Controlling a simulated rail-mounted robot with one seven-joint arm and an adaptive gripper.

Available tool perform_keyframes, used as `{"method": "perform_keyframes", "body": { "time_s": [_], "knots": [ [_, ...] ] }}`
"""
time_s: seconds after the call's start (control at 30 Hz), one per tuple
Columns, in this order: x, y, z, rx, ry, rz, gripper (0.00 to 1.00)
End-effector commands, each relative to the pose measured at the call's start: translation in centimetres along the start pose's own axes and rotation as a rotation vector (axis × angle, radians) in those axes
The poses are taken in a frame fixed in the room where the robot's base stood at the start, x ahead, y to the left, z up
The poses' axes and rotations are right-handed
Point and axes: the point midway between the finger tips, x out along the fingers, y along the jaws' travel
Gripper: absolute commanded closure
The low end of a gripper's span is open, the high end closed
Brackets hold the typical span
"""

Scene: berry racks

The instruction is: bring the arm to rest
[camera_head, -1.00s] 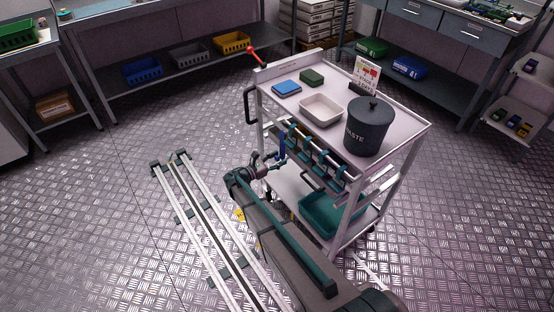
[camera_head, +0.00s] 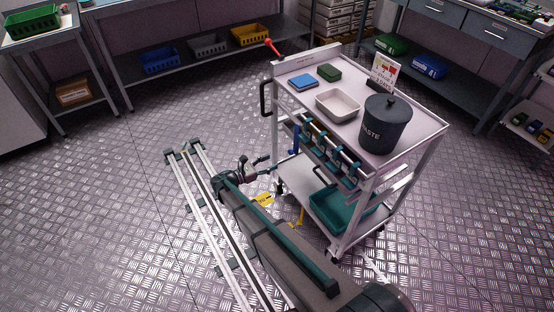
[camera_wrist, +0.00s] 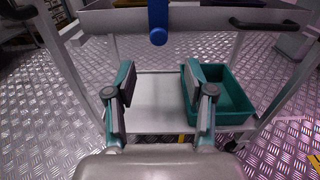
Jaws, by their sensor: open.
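My gripper (camera_head: 262,167) is open and empty, low beside the left side of the white trolley (camera_head: 300,70). In the wrist view its two teal-padded fingers (camera_wrist: 159,78) are spread wide with nothing between them. A blue handle-like thing (camera_wrist: 157,22) hangs ahead of and above the fingers, apart from them. It also shows in the head view (camera_head: 293,138) below the trolley's hook rail. My arm stretches from the bottom of the head view towards the trolley.
The trolley's lower shelf (camera_wrist: 157,118) carries a teal bin (camera_wrist: 222,110). On its top stand a dark waste bin (camera_head: 383,125), a white tray (camera_head: 337,104) and a sign (camera_head: 384,71). Floor rails (camera_head: 205,215) lie to the left. Open floor is left of them.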

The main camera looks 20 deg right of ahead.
Motion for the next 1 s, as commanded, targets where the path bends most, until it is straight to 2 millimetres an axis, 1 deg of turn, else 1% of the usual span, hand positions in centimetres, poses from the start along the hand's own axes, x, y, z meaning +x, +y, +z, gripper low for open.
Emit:
{"method": "perform_keyframes", "body": {
  "time_s": [0.03, 0.17, 0.6, 0.73, 0.8, 0.87, 0.97, 1.0],
  "knots": [
    [-0.4, 0.0, 0.0, 0.0, 0.0, 0.0, 0.46],
    [-0.8, 0.0, 0.0, 0.0, 0.001, -0.001, 0.46],
    [-0.8, 0.0, 0.0, 0.005, 0.001, -0.001, 0.46],
    [-0.8, 0.1, -0.1, 0.061, 0.007, 0.003, 0.46],
    [-0.8, -0.1, -0.9, 0.122, 0.042, -0.002, 0.46],
    [-0.9, -0.8, -2.0, 0.196, 0.105, -0.023, 0.46],
    [-1.5, -3.8, -4.5, 0.327, 0.241, -0.091, 0.46],
    [-1.8, -5.6, -6.0, 0.379, 0.302, -0.132, 0.46]
  ]
}}
